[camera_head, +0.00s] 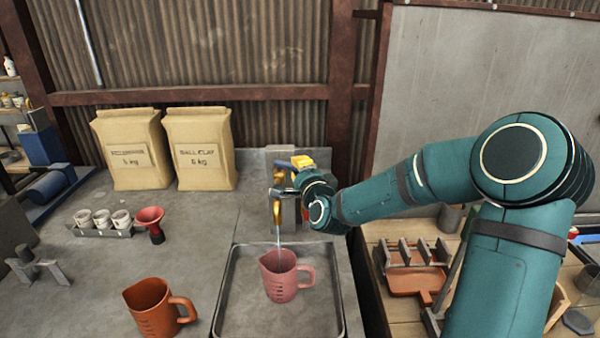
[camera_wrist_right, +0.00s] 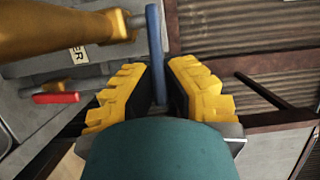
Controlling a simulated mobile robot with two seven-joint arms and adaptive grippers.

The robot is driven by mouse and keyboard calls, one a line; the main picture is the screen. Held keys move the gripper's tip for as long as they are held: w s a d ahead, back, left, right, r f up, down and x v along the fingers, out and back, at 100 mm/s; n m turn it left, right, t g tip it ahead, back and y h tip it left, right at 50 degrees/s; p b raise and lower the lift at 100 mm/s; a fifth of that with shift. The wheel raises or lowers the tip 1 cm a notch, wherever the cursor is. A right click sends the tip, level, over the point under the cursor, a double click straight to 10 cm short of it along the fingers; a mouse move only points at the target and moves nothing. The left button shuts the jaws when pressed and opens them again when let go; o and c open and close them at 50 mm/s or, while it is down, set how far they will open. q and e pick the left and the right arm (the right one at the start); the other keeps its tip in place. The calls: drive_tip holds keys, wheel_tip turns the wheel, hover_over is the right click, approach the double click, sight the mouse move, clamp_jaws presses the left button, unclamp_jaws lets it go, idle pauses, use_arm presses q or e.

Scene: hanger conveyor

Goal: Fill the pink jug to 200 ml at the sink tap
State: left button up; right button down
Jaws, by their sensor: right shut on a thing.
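The pink jug (camera_head: 282,280) stands upright in the sink tray (camera_head: 225,292), under the brass tap (camera_head: 277,205), with its handle to the right. A thin stream of water (camera_head: 280,238) falls from the spout into the jug. The water level inside cannot be read. My right gripper (camera_head: 292,178) is at the tap. In the right wrist view, its yellow fingers (camera_wrist_right: 157,85) are shut on a blue tap lever (camera_wrist_right: 154,35), beside the brass tap body (camera_wrist_right: 70,32). A red lever (camera_wrist_right: 56,98) is apart from the fingers. My left gripper is out of view.
An orange jug (camera_head: 155,310) stands left of the sink tray. A red funnel (camera_head: 151,222) and a rack of small cups (camera_head: 102,222) are farther left. Two clay bags (camera_head: 199,150) stand at the back. A wooden bench with an orange dustpan-like tray (camera_head: 415,283) is on the right.

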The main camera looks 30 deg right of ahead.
drive_tip(key=shift+r, duration=0.1)
drive_tip(key=c, duration=1)
unclamp_jaws()
drive_tip(key=shift+w, duration=0.1)
drive_tip(key=v, duration=1.2)
